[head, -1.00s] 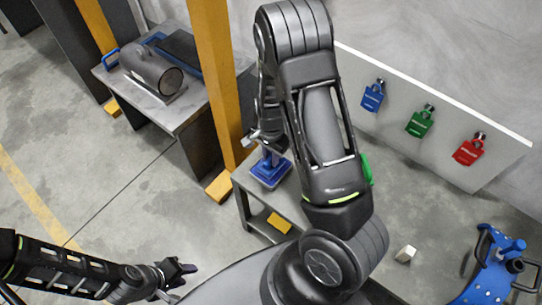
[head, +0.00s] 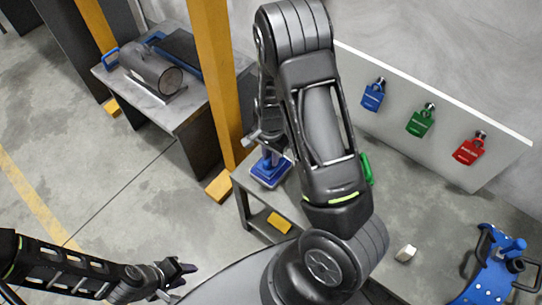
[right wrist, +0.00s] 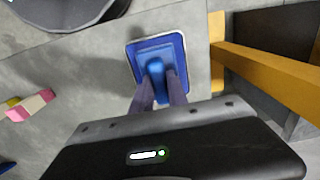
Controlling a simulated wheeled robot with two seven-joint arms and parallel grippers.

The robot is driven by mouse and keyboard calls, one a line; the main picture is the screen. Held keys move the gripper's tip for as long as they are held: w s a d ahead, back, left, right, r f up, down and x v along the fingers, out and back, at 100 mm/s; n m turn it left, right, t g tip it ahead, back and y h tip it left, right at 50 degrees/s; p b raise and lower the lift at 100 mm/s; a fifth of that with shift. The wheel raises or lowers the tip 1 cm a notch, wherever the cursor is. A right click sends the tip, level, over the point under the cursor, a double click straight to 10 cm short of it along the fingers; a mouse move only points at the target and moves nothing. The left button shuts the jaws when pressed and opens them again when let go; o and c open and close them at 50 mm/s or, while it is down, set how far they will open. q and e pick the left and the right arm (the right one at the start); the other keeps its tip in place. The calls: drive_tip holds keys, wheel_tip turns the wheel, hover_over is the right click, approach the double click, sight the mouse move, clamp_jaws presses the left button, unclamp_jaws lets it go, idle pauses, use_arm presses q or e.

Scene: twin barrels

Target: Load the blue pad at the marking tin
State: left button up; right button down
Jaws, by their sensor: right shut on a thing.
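My right gripper (right wrist: 158,92) is shut on the upright blue handle of the blue pad (right wrist: 154,67). Under the handle, in the right wrist view, is a square blue plate with a pale and dark blue rim, which looks like the marking tin (right wrist: 182,41). I cannot tell whether pad and tin touch. In the head view the blue square (head: 268,178) is at the small grey table's left end, below my right gripper (head: 268,150), which my arm partly hides. My left gripper (head: 182,277) is empty and looks open, low at the left.
A yellow post (head: 212,80) stands close to the left of the small table (head: 292,207). A green object (head: 367,169) shows beside my right arm. Blue, green and red padlocks hang on a panel (head: 485,135). A grey workbench (head: 165,108) bears a metal cylinder.

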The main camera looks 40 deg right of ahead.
drive_tip(key=shift+f+b, duration=0.3)
drive_tip(key=shift+f, duration=0.05)
idle(1.4)
wheel_tip(320, 180, up, 7)
drive_tip(key=p, duration=0.6)
drive_tip(key=shift+p, duration=0.3)
drive_tip(key=shift+s, duration=0.1)
idle(0.7)
